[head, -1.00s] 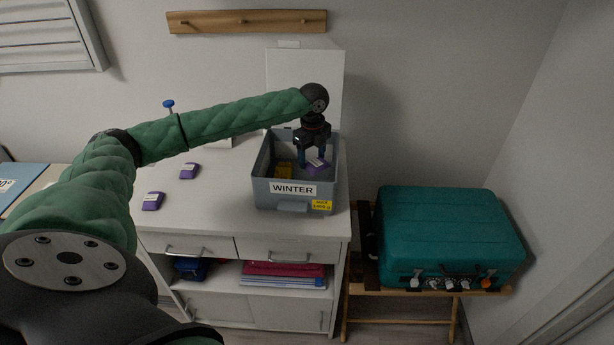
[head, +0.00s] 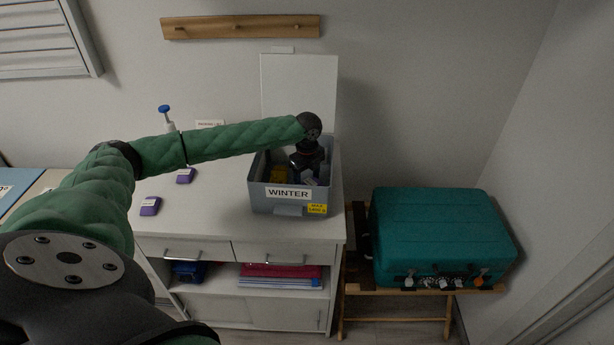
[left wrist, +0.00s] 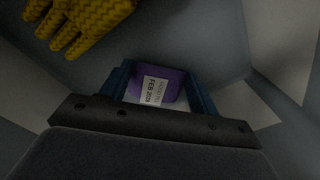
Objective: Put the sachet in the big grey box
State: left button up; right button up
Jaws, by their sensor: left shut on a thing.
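The big grey box (head: 262,198), labelled WINTER, stands on the white cabinet with its pale lid upright behind it. My left gripper (head: 309,176) reaches down inside the box from above. In the left wrist view, my left gripper (left wrist: 158,88) is shut on a purple sachet (left wrist: 172,80) with a white printed label, held between its two blue fingers. In the head view the box's front wall hides much of the fingers and sachet. A yellow knitted glove (left wrist: 85,22) lies in the box beside the gripper. My right gripper is not in view.
Two more purple sachets, one nearer (head: 150,206) and one farther (head: 185,176), lie on the cabinet top (head: 215,200) left of the box. A blue-topped object (head: 165,112) stands behind them. A teal suitcase (head: 440,235) rests on a wooden stand at right.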

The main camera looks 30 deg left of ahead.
pick_arm(q)
jog(key=o, duration=1)
jog(key=shift+f, duration=0.1)
jog(key=shift+c, duration=0.2)
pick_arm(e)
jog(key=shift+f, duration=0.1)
pick_arm(q)
jog(key=shift+r, duration=0.4)
notch_tip(320, 180, up, 12)
jog(key=b, duration=0.4)
jog(key=shift+f, duration=0.2)
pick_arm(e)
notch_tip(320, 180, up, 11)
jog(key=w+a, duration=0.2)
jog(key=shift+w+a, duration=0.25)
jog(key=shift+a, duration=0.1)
